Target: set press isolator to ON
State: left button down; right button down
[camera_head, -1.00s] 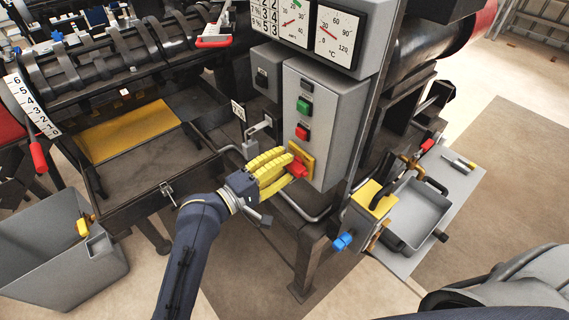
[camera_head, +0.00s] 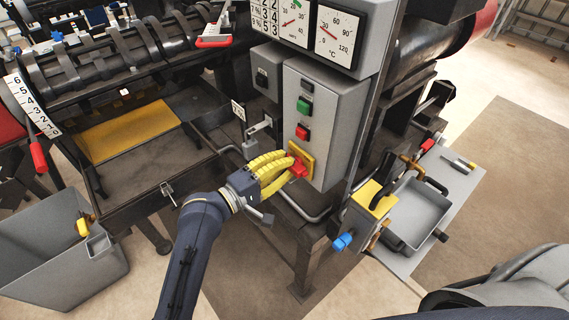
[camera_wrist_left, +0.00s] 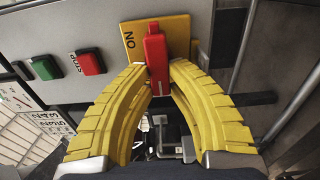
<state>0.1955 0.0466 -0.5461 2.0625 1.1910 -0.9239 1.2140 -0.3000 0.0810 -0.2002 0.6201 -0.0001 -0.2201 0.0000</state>
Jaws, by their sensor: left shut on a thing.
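The press isolator is a red handle (camera_head: 298,170) on a yellow plate (camera_head: 307,155), low on the front of the grey control box. In the left wrist view the red handle (camera_wrist_left: 156,58) stands lengthwise up the picture, and the ON mark (camera_wrist_left: 130,40) on the plate (camera_wrist_left: 177,35) lies to its left. My left gripper (camera_head: 287,172) has yellow ribbed fingers and is shut on the handle's near end. Its fingertips (camera_wrist_left: 158,75) touch both sides of the handle in the wrist view. My right gripper is not in view.
Above the isolator on the grey box (camera_head: 335,110) are a red button (camera_head: 302,132) and a green button (camera_head: 305,106). A grey tray (camera_head: 417,212) and yellow-topped box (camera_head: 372,200) are at the right.

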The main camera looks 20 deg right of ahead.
pick_arm(q)
jog(key=m, duration=0.4)
jog(key=r+m, duration=0.1)
jog(key=m, duration=0.4)
jog(key=s+m, duration=0.1)
jog(key=m, duration=0.3)
jog(key=shift+d+r+m, duration=0.25)
jog(key=shift+m, duration=0.15)
jog(key=shift+s+d+m, duration=0.1)
jog(key=shift+s+m, duration=0.1)
jog(key=shift+m, duration=1.9)
jog(key=c, duration=1.3)
grip_release()
